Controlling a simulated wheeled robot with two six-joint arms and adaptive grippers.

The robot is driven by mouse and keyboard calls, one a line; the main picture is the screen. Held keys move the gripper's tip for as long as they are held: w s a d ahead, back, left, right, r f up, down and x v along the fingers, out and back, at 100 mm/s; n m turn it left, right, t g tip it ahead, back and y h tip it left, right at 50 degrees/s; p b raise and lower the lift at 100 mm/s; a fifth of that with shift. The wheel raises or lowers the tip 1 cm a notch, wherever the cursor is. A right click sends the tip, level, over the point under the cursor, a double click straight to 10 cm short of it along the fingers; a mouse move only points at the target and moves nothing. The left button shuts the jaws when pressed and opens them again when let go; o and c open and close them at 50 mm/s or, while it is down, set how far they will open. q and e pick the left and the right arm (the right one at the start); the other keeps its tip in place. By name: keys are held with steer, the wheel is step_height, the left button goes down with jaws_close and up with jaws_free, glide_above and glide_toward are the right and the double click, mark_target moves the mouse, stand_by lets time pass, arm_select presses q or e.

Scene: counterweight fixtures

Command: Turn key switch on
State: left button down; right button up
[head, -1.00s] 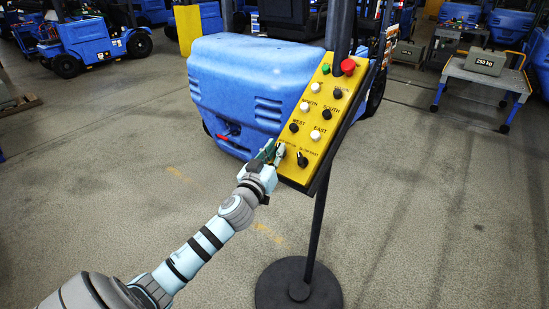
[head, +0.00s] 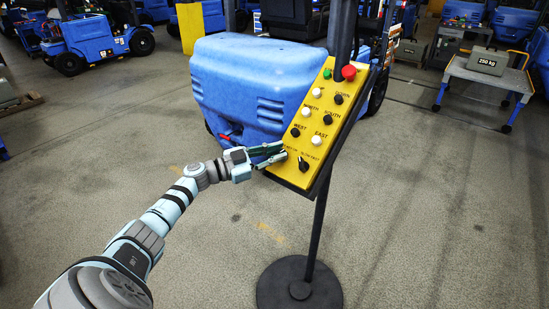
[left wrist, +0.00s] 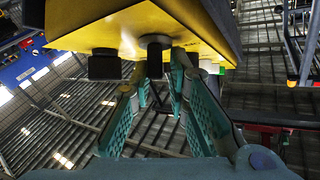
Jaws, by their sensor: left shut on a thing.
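The yellow control panel (head: 318,115) is tilted on a black stand and carries several buttons and knobs. The key switch sits at its lower left and is mostly hidden in the head view by my left gripper (head: 277,153). In the left wrist view a black stem (left wrist: 154,55), which I take as the key switch, stands out from the yellow panel (left wrist: 150,22) between the green fingertips. My left gripper is shut on it. I cannot tell which way the key points. My right gripper is not in view.
A black slow/fast knob (head: 304,163) sits just right of the gripper. A red button (head: 349,72) is at the panel's top. The stand's round base (head: 299,284) is on the floor. A blue machine (head: 245,85) stands behind, and a cart (head: 488,77) with a weight is at right.

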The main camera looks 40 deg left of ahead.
arm_select(q)
steer(key=shift+f+m+g+h+b, duration=0.4)
steer(key=shift+m+g+h+b, duration=0.35)
steer(key=shift+m+b, duration=0.2)
steer(key=shift+d, duration=0.1)
steer(key=shift+s, duration=0.1)
steer(key=c, duration=1.7)
jaws_free()
steer(key=shift+r, duration=0.15)
steer(key=v, duration=1.1)
steer(key=shift+s+a+r, duration=0.1)
steer(key=shift+s+a, duration=0.15)
steer(key=shift+s, duration=0.05)
